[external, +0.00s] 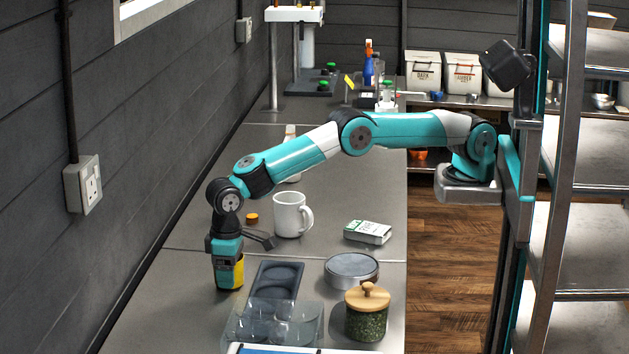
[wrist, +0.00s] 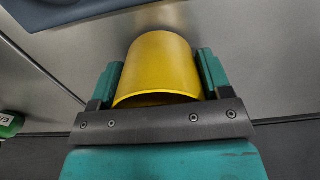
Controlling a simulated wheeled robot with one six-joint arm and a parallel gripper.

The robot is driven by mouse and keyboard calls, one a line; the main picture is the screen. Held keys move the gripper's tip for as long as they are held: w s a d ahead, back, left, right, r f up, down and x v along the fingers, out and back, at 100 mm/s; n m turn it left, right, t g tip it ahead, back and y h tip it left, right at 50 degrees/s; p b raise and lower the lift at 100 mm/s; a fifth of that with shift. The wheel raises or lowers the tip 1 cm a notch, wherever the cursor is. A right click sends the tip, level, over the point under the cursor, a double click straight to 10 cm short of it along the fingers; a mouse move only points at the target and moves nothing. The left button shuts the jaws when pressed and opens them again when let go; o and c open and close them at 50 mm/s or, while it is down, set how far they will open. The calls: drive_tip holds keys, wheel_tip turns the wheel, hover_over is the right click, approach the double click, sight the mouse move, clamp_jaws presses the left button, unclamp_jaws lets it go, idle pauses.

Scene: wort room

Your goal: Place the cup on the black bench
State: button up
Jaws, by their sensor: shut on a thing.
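A yellow cup (external: 238,273) is at the left of the grey counter (external: 190,300), near the wall. My gripper (external: 229,268) points down and is shut on it. In the wrist view the yellow cup (wrist: 158,68) sits between the two green fingers of my gripper (wrist: 160,78), one on each side. I cannot tell whether its base touches the counter. A black slab with round recesses (external: 276,280) lies just right of the cup. A white mug (external: 289,215) stands upright behind my gripper, apart from it.
Clear glasses (external: 275,325) stand in front of the black slab. A round grey tin (external: 351,270), a wooden-lidded jar (external: 367,315) and a small white-green box (external: 368,232) are to the right. An orange cap (external: 252,218) lies beside the mug. The wall bounds the left.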

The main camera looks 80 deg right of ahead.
drive_tip(key=shift+f, duration=0.1)
drive_tip(key=shift+f, duration=0.1)
drive_tip(key=o, duration=1)
drive_tip(key=shift+c, duration=0.2)
